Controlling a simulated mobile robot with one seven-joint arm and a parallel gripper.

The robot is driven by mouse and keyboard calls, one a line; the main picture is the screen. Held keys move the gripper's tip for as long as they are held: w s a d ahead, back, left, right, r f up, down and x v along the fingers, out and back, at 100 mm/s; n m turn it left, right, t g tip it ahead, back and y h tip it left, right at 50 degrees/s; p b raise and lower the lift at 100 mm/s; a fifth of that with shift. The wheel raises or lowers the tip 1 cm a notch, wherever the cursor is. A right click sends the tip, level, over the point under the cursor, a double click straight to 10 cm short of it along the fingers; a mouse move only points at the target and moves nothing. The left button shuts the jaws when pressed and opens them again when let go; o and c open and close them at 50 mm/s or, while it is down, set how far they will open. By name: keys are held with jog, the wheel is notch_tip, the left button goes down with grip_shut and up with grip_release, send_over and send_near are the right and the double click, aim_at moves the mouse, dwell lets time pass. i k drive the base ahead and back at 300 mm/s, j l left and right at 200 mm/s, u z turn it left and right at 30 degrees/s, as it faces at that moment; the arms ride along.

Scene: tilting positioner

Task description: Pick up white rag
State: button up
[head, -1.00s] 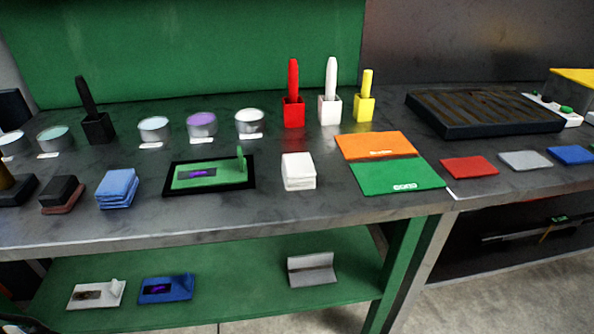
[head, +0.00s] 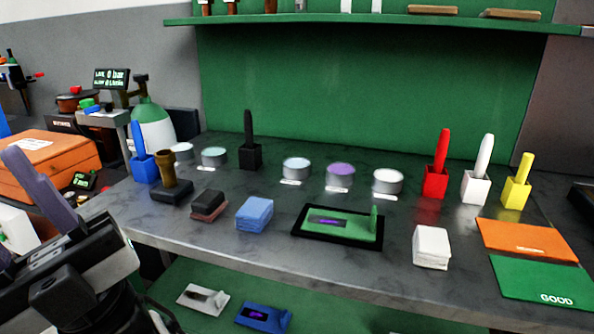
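The white rag (head: 432,248) is a folded, stacked white cloth near the front edge of the grey workbench, right of centre in the head view. It lies between the green device on a black mat and the green board. My gripper (head: 38,205) seems to be partly in view at the lower left, far from the rag, with a long purple-grey part pointing up and left. Its fingertips are not clear, so I cannot tell whether it is open or shut. Nothing touches the rag.
A blue rag stack (head: 254,215) and a black-and-red block (head: 209,206) lie to the left. The green device (head: 335,224) is left of the white rag. Tins and red, white and yellow holders (head: 436,182) stand behind. Orange (head: 522,240) and green boards (head: 545,283) lie right.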

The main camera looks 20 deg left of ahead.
aim_at(431, 249)
jog(key=l+z, duration=0.15)
jog(key=z, duration=0.2)
jog(key=i+l+z, duration=0.1)
jog(key=z, duration=0.25)
jog(key=i+l+z, duration=0.1)
jog(key=z, duration=0.25)
jog(key=l, duration=0.1)
